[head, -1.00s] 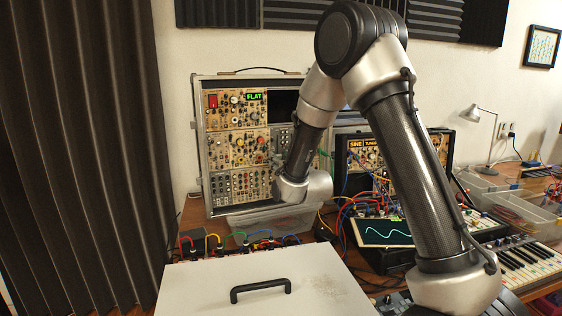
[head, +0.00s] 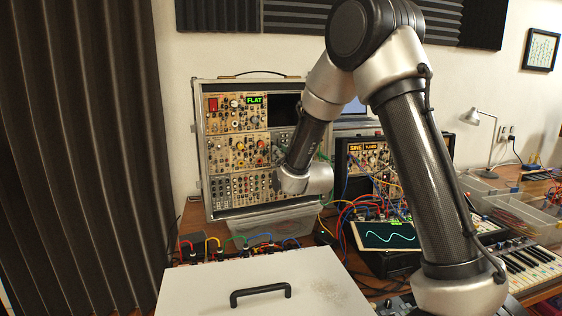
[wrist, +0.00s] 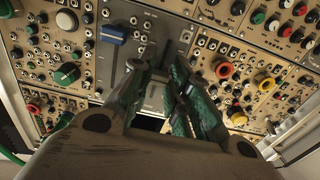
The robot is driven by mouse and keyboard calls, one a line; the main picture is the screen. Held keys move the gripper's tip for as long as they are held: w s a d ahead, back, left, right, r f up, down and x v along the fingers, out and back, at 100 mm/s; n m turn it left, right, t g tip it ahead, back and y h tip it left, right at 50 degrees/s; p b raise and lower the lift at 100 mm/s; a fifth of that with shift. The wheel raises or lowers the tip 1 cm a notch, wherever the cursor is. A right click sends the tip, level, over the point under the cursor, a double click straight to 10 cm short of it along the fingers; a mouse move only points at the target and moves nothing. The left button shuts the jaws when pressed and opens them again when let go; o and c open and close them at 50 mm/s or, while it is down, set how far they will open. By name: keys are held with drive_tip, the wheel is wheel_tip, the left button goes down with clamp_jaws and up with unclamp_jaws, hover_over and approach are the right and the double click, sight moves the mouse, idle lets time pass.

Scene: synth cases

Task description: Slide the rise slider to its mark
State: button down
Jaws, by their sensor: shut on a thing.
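In the wrist view my gripper (wrist: 160,78) has its dark green ribbed fingers on either side of a pale grey slider cap (wrist: 154,97) on a grey panel (wrist: 136,54) and is shut on it. The fingers cover much of that cap, and I cannot make out its mark or the lettering. A second slider with a blue cap (wrist: 114,34) stands to the left on the same panel, apart from my fingers. In the head view my arm hides the gripper and the slider at the right side of the synth case (head: 236,160).
Knobs crowd both sides, including a large green knob (wrist: 66,74) and a yellow-ringed knob (wrist: 237,117). A white lidded case with a black handle (head: 261,293) fills the front. Patch cables (head: 345,212) and a scope screen (head: 388,236) lie right of the synth case.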

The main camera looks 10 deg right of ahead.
drive_tip(key=c, duration=1.3)
unclamp_jaws()
drive_tip(key=s, duration=0.4)
drive_tip(key=s+d, duration=0.1)
drive_tip(key=s, duration=0.7)
drive_tip(key=shift+d, duration=0.3)
drive_tip(key=shift+f, duration=0.1)
